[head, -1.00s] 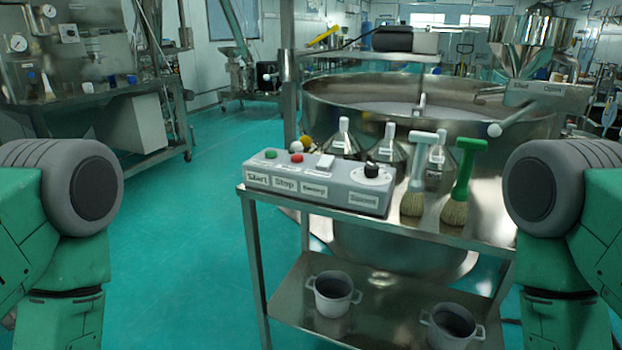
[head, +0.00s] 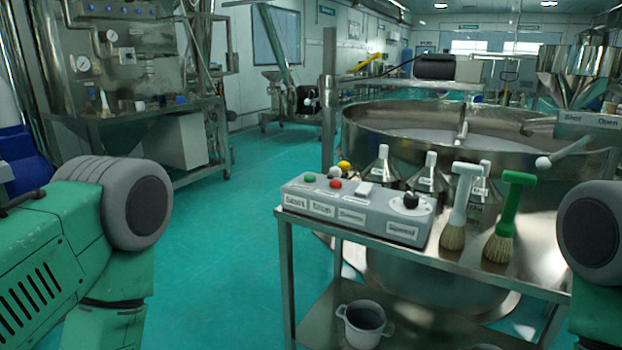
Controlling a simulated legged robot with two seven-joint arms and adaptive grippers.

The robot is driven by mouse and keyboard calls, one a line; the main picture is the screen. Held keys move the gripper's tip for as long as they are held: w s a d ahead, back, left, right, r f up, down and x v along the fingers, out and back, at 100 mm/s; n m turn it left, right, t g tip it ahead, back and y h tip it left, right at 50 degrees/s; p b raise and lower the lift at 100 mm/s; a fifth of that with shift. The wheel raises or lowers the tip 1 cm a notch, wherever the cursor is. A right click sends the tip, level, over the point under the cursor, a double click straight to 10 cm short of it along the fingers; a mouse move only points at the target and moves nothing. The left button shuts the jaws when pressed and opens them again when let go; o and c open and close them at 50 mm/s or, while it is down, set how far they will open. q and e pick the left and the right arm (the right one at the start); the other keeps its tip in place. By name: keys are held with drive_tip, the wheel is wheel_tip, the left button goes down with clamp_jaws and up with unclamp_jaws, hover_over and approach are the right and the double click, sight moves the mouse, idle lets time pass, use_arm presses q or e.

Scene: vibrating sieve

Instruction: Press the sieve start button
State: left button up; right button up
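A grey control box (head: 362,211) sits on the top shelf of a steel cart (head: 470,268). The green start button (head: 310,178) is at its left end, above the label "Start". A red button (head: 335,184) is beside it, then a white switch (head: 366,188) and a black speed knob (head: 411,200). My green and grey arm links show at the left and right edges. Neither gripper is in view, and nothing of mine touches the box.
Two brushes, one white-handled (head: 460,205) and one green-handled (head: 509,215), stand right of the box. Metal funnels (head: 383,165) and a large steel vat (head: 520,150) are behind. A pot (head: 365,322) sits on the lower shelf. The floor (head: 220,240) left of the cart is clear.

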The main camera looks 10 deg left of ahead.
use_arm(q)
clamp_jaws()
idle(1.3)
